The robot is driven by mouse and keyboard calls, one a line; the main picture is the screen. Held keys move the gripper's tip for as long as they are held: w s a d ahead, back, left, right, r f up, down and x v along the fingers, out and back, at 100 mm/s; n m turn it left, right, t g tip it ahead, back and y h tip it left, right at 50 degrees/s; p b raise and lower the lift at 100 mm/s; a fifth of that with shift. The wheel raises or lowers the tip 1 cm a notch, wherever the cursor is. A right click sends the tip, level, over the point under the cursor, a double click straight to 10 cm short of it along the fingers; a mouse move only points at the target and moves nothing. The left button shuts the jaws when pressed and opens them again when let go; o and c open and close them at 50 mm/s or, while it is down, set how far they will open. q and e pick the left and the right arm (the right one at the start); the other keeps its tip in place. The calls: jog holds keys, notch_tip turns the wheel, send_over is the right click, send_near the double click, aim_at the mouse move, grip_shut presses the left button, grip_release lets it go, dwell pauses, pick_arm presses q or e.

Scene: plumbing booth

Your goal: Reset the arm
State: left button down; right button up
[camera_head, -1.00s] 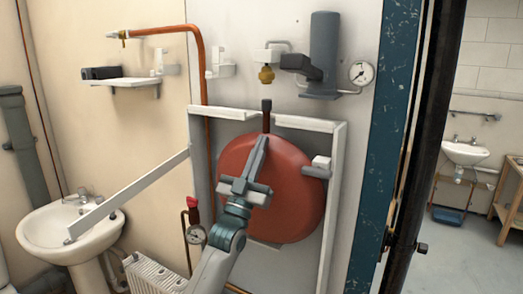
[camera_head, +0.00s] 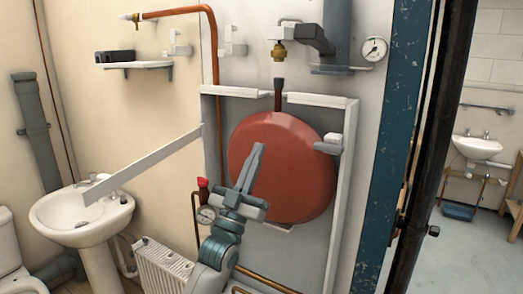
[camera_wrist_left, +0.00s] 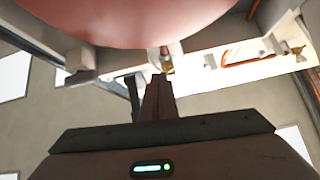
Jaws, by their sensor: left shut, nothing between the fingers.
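My left gripper (camera_head: 256,150) is in front of the left part of the red round vessel (camera_head: 282,168) in the head view. Its fingers are together, pointing up, with nothing between them. In the left wrist view the shut fingers (camera_wrist_left: 159,80) point toward a small brass fitting under the red vessel (camera_wrist_left: 130,18). I cannot tell whether the gripper touches the vessel. My right gripper does not show.
The vessel sits in a white open frame (camera_head: 345,190). A sink (camera_head: 80,218), radiator (camera_head: 163,268) and slanted white bar (camera_head: 150,168) are further left. A dark door edge (camera_head: 425,150) stands right.

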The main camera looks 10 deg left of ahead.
pick_arm(q)
jog(key=shift+s+a+f, duration=0.1)
jog(key=shift+s+f, duration=0.15)
